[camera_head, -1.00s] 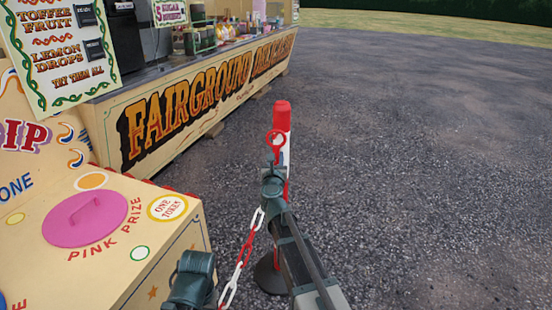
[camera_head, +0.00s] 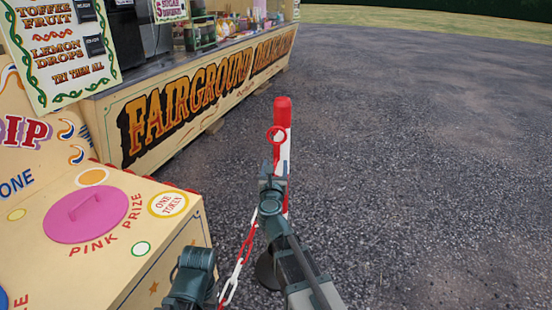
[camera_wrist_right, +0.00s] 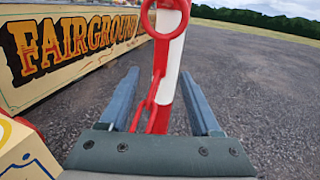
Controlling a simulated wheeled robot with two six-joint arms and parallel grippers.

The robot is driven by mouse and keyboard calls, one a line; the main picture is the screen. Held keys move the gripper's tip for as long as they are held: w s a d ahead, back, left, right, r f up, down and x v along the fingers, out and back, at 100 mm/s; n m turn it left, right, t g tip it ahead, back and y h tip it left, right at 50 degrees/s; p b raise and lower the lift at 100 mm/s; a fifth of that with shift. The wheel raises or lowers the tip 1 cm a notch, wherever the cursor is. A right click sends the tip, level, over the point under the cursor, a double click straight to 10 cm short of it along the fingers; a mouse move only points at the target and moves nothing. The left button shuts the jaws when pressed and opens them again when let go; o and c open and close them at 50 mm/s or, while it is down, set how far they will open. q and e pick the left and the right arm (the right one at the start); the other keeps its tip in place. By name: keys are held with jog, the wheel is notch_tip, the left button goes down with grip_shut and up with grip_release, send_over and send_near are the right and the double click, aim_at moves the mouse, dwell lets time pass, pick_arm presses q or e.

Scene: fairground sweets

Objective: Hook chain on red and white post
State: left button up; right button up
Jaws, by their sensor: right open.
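The red and white post (camera_head: 283,110) stands upright on a dark round base (camera_head: 268,272), with a red top. A red ring (camera_head: 276,135) at the chain's end lies against the post's near side, just below the top; its hook is not clear. The red and white chain (camera_head: 237,266) hangs from it past my gripper. My right gripper (camera_head: 276,158) is at the post, below the ring. In the right wrist view its fingers (camera_wrist_right: 160,75) are apart, with red links (camera_wrist_right: 150,104) and the post showing between them, untouched. The ring (camera_wrist_right: 165,18) is beyond the fingertips. My left gripper's fingers do not show.
A cream game box (camera_head: 150,230) with a pink lid (camera_head: 84,214) stands at the left. The Fairground counter (camera_head: 190,105) runs behind it, left of the post. Open tarmac (camera_head: 430,150) lies to the right.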

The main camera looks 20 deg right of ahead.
jog(key=v, duration=0.6)
jog(key=w+a+n+t+y, duration=0.1)
jog(key=a+n+y, duration=0.65)
jog(key=n, duration=0.55)
jog(key=s+a+f+n+g+y, duration=0.5)
jog(key=f+n, duration=0.4)
jog(key=n, duration=0.5)
jog(key=s+d+f+n+g+h, duration=0.3)
jog(key=s+d+f+n+g, duration=0.25)
jog(key=s+f, duration=0.2)
jog(key=s+d+f+n+g+h, duration=0.4)
jog(key=s+f+n+g, duration=0.2)
jog(key=s+n+g, duration=0.15)
jog(key=s+a+n+h, duration=0.1)
jog(key=s+a+n, duration=0.4)
jog(key=a, duration=0.5)
notch_tip(320, 180, up, 36)
jog(key=s+m+p, duration=0.1)
jog(key=p, duration=3.4)
jog(key=shift+s+a+p, duration=0.2)
jog(key=shift+a+p, duration=0.1)
jog(key=shift+a, duration=0.15)
